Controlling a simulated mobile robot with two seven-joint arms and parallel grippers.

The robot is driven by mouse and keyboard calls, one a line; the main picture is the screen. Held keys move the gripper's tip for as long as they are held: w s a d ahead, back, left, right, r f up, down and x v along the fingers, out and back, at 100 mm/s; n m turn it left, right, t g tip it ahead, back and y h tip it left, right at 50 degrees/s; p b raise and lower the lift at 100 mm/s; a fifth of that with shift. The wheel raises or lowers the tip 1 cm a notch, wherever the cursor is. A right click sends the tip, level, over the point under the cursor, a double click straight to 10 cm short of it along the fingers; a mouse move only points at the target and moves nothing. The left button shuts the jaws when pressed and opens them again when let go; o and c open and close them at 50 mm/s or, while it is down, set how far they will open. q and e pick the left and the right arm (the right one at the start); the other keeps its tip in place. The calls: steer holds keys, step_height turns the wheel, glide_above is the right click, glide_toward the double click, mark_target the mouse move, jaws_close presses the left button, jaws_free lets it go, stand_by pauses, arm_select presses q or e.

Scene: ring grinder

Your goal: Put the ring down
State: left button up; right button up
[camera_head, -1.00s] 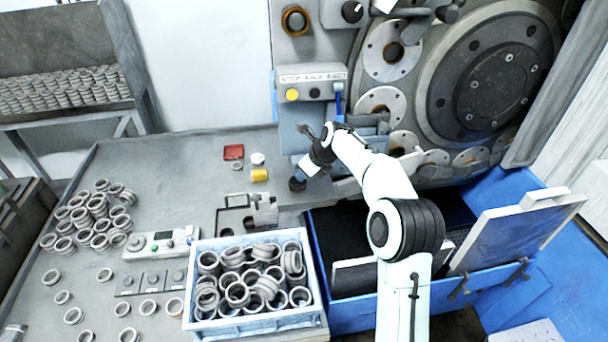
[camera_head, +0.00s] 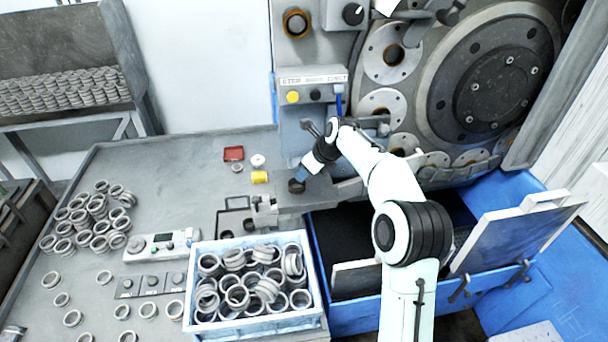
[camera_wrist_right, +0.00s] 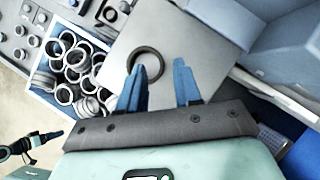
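A dark ring (camera_wrist_right: 148,65) lies on a flat grey plate (camera_wrist_right: 185,40) in the right wrist view. In the head view the ring (camera_head: 296,187) is a small dark shape at the machine's front, left of the blue bin. My right gripper (camera_wrist_right: 159,88) is open, its two blue fingers apart. In the head view my right gripper (camera_head: 303,173) is just above the ring. A dark part with a blue tip, apparently my left gripper (camera_wrist_right: 45,140), shows at the lower left of the wrist view.
A light blue crate (camera_head: 260,325) full of rings stands front centre, and loose rings (camera_head: 95,215) lie on the table to the left. The grinder (camera_head: 490,80) rises behind. An open blue bin (camera_head: 375,318) is on the right.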

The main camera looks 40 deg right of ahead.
steer(key=v, duration=0.9)
steer(key=shift+s+r, duration=0.2)
steer(key=shift+r, duration=0.05)
